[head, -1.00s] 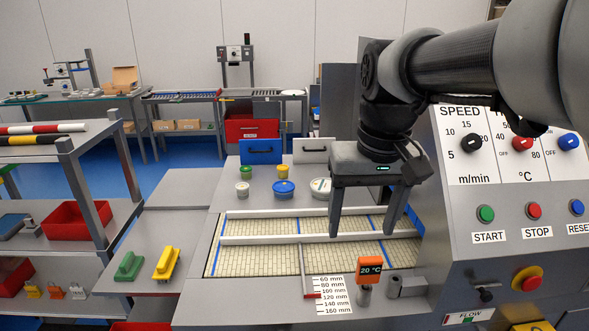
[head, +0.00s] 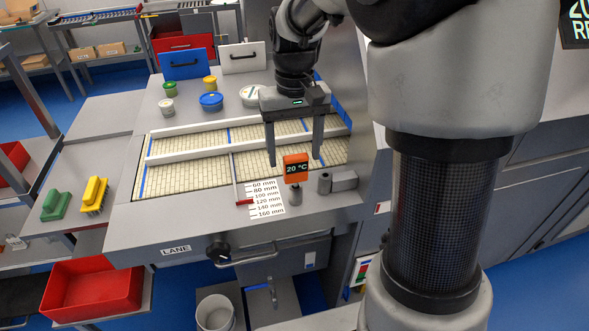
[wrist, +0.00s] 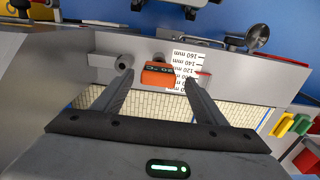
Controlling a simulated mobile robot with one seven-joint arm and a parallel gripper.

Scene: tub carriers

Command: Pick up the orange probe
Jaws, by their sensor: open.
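The orange probe (head: 296,168) stands upright at the front edge of the conveyor lane, its orange head showing "20 °C" above a short grey stem. In the wrist view the orange head (wrist: 158,76) lies between and just beyond the fingertips. My gripper (head: 294,164) is open and empty, its two fingers pointing down above the belt, behind the probe in the head view. I cannot tell whether a finger touches it. My gripper also shows in the wrist view (wrist: 157,80).
A grey holder (head: 340,181) stands right of the probe, and a millimetre scale card (head: 265,199) lies left of it. White rails (head: 190,160) cross the belt. Several lidded tubs, including a blue one (head: 211,101), stand behind.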

